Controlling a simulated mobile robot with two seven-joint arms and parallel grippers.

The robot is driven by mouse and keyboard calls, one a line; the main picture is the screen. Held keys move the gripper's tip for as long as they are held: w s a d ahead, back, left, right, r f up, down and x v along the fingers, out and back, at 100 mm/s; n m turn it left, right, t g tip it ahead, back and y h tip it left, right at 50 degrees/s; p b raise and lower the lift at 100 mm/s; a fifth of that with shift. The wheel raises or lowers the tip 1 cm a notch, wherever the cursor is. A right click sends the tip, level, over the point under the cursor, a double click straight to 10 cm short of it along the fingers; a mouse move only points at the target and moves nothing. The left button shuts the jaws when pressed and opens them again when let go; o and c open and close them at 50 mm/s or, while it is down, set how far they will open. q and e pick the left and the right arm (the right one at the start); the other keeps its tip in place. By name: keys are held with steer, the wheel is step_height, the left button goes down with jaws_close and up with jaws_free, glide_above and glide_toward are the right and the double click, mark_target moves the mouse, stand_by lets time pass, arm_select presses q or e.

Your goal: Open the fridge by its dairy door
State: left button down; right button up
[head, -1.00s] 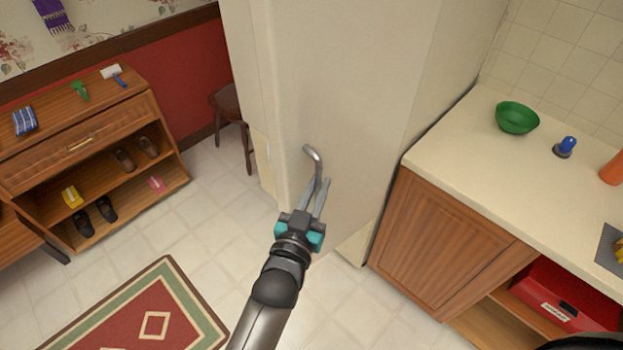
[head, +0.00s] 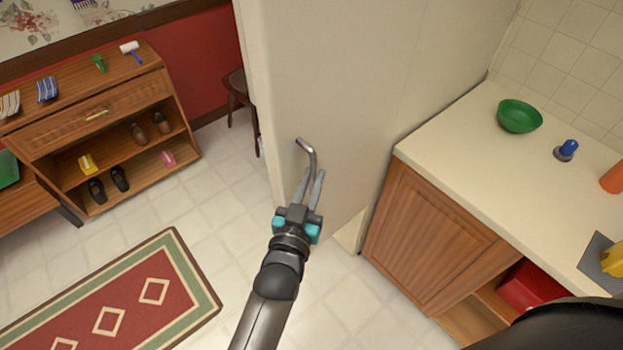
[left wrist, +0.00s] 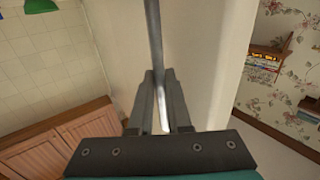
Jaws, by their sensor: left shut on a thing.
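The fridge (head: 350,70) is a tall cream body in the upper middle of the head view. Its dairy door carries a bent grey metal bar handle (head: 307,150). My left gripper (head: 308,190) is shut on the lower part of this handle. In the left wrist view, the handle bar (left wrist: 154,50) runs down between the two fingers (left wrist: 160,100), with the cream door face (left wrist: 200,60) behind it. I cannot tell from these frames whether the door stands ajar. My right gripper is not in view.
A counter (head: 440,150) with a green bowl (head: 519,116) adjoins on the right, above a wooden cabinet (head: 430,240). A shoe shelf (head: 95,125) stands left, a dark stool (head: 240,92) behind the fridge. A red rug (head: 130,300) lies on the open tiled floor at left.

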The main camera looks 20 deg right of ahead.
arm_select(q)
steer(key=c, duration=1.3)
jaws_free()
steer(key=shift+d+r, duration=0.15)
steer(key=shift+r, duration=0.15)
steer(key=shift+o, duration=1.4)
steer(key=shift+w+d+f, duration=0.1)
steer(key=shift+w+f, duration=0.05)
steer(key=shift+o, duration=0.7)
steer(key=shift+f, duration=0.1)
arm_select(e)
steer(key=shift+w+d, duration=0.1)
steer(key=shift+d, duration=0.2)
arm_select(q)
steer(key=shift+a, duration=0.2)
steer(key=v, duration=1.5)
steer(key=shift+b, duration=0.35)
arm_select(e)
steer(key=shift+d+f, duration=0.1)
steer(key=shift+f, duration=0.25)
